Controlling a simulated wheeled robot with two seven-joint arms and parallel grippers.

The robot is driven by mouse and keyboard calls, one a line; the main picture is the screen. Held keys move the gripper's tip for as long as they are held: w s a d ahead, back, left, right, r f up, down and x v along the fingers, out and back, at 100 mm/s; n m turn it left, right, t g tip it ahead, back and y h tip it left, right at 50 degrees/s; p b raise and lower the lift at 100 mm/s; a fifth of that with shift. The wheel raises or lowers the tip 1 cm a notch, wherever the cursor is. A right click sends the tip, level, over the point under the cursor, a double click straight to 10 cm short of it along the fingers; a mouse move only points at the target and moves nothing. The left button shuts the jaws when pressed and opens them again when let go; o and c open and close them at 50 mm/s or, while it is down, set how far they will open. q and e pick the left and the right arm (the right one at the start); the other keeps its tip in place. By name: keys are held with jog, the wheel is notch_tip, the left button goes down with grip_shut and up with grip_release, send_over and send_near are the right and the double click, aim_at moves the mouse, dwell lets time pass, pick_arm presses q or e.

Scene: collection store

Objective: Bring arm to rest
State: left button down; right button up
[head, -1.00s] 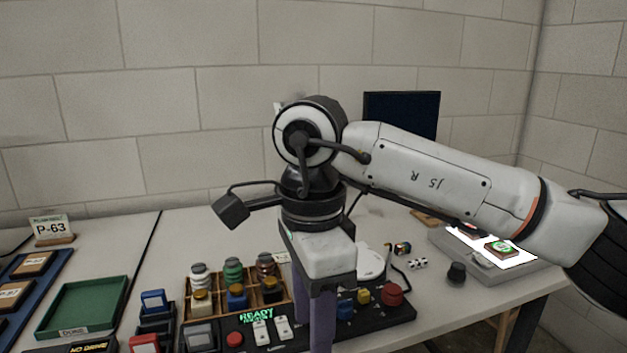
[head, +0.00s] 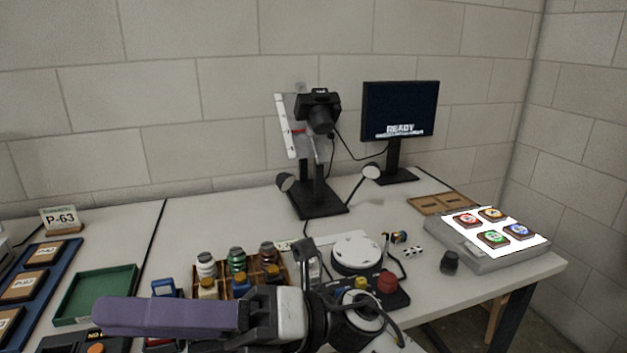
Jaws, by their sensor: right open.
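My right gripper (head: 112,316) is low at the front in the head view, turned sideways with its long purple finger pointing left. Only one finger shows clearly; the other is hidden behind or below it. It is open and I see nothing held in it. It hangs in front of the wooden bottle rack (head: 284,272) and hides much of the control panel (head: 398,300). My left gripper is not in view.
A camera on a stand (head: 318,190) and a monitor (head: 400,115) reading READY stand at the back. A lit light box (head: 478,262) with several coloured pieces is at right. A green tray (head: 95,296) and a blue tray (head: 62,262) lie left.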

jog(key=w+d+f+m+t+p, duration=0.1)
jog(key=w+d+f+m+t, duration=0.1)
jog(key=w+d+m+t, duration=0.6)
jog(key=w+d+f+m+t+p, duration=0.15)
jog(key=w+m+t, duration=0.25)
jog(key=m+t, duration=0.9)
jog(key=w+d+f+m+t+h, duration=0.1)
jog(key=d+f+m+h, duration=0.45)
jog(key=f+m, duration=0.2)
jog(key=w+d+f+m+t+h, duration=0.1)
jog(key=d+f+m+t+h, duration=0.1)
jog(key=d+f+m+h, duration=0.45)
jog(key=s+d+f+m+g+h+p, duration=0.1)
jog(key=s+d+f+m+g+h, duration=0.2)
jog(key=s+f, duration=0.6)
jog(key=s+d+f+m+g+h+p, duration=0.1)
jog(key=s+d+f+m+g+h, duration=0.2)
jog(key=s+f, duration=0.7)
jog(key=d+f+m+g, duration=0.2)
jog(key=d+f+m, duration=0.1)
jog(key=d+f, duration=0.1)
jog(key=shift+s+d+f+g, duration=0.2)
jog(key=shift+d+f+g, duration=0.1)
jog(key=shift+f, duration=0.55)
